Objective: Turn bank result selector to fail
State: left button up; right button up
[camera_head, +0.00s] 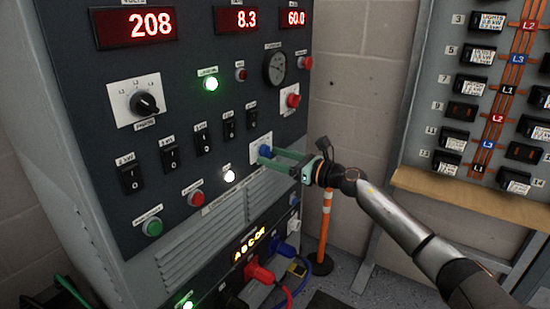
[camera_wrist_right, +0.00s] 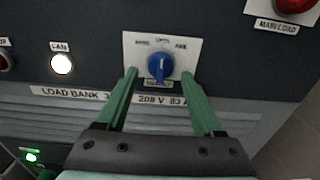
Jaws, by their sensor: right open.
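The bank result selector is a blue knob (camera_head: 265,151) on a small white plate, low on the right of the dark panel. In the right wrist view the blue knob (camera_wrist_right: 160,66) sits on its white plate (camera_wrist_right: 190,46), with small labels at left, middle and right that are hard to read. The knob's pointer looks roughly upright. My right gripper (camera_head: 272,157) is open, its green fingers (camera_wrist_right: 160,78) on either side of the knob and a little below it; I cannot tell whether they touch it. My left gripper is not in view.
A lit white lamp (camera_head: 229,176), a red button (camera_head: 195,199) and a green button (camera_head: 153,227) are left of the selector. Black switches (camera_head: 171,158) stand above. A red mushroom button (camera_head: 291,100) is above right. A breaker board (camera_head: 410,160) stands at right.

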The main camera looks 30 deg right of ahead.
jog(key=shift+c, duration=0.4)
grip_shut()
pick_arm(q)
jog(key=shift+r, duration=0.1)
pick_arm(e)
jog(key=m+p, duration=0.2)
jog(key=shift+s+a+r+m+p, duration=0.1)
jog(key=shift+r+m+p, duration=0.1)
jog(key=shift+m+p, duration=0.85)
jog(key=shift+m, duration=0.15)
jog(key=shift+a+m+p, duration=0.15)
jog(key=shift+m+p, duration=0.75)
jog(key=shift+m, duration=0.2)
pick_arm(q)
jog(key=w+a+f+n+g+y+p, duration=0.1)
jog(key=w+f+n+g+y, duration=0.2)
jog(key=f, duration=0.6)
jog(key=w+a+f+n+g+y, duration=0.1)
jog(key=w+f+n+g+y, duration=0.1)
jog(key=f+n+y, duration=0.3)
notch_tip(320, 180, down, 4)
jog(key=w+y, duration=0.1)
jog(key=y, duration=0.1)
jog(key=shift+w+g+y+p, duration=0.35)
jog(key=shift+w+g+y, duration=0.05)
pick_arm(e)
jog(key=m, duration=0.2)
jog(key=shift+m, duration=0.3)
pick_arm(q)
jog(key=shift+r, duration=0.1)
